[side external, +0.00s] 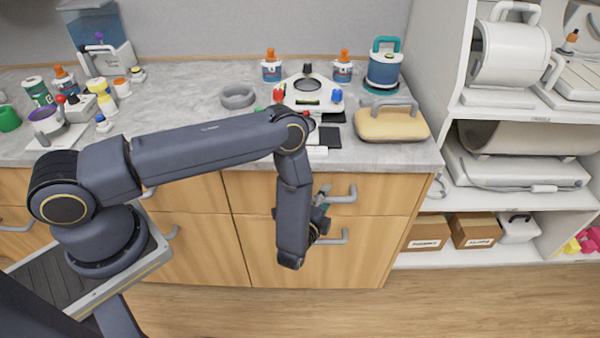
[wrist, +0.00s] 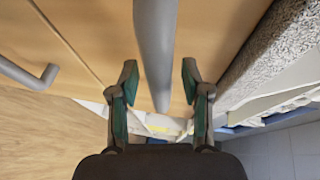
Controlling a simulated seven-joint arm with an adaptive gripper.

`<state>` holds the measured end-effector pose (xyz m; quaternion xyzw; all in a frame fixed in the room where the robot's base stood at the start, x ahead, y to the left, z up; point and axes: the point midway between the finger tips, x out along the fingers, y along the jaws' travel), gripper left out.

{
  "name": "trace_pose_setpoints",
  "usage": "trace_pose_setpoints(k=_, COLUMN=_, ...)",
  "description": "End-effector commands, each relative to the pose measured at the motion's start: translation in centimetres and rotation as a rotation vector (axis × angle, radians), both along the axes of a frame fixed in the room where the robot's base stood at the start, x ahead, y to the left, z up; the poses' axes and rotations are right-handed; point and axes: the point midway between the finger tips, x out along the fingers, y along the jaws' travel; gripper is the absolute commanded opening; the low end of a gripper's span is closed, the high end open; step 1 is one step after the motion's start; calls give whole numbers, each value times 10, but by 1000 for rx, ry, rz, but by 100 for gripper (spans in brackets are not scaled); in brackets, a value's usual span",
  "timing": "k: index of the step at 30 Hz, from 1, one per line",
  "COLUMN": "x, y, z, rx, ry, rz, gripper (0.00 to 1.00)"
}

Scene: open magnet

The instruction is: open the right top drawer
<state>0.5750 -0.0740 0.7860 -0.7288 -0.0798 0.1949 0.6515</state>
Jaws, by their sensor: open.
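The right top drawer (side external: 376,197) is a light wood front just under the countertop, and it looks closed. Its grey bar handle (side external: 345,195) sticks out beside my gripper (side external: 321,202), and the left part of the handle is hidden behind my arm and gripper. In the wrist view, my gripper (wrist: 158,90) is open, with teal pads on both fingers. The grey handle bar (wrist: 156,45) runs between the two fingers, with visible gaps on both sides. I cannot tell how deep the bar sits between the pads.
The lower drawer's handle (side external: 332,238) sticks out just below my gripper; it also shows in the wrist view (wrist: 30,74). The countertop edge (wrist: 250,50) runs close above. A beige-topped block with a handle (side external: 392,124) stands on the counter. White shelves (side external: 520,185) stand at right.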

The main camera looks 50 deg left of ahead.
Motion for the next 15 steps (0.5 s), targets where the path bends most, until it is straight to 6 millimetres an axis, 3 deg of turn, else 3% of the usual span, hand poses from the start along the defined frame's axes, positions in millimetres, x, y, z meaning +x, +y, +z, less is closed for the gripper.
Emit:
trace_pose_setpoints(k=3, x=0, y=0, z=0, rx=0, ry=0, rz=0, gripper=48)
trace_pose_setpoints(k=15, x=0, y=0, z=0, rx=1, ry=-1, rz=1, gripper=6)
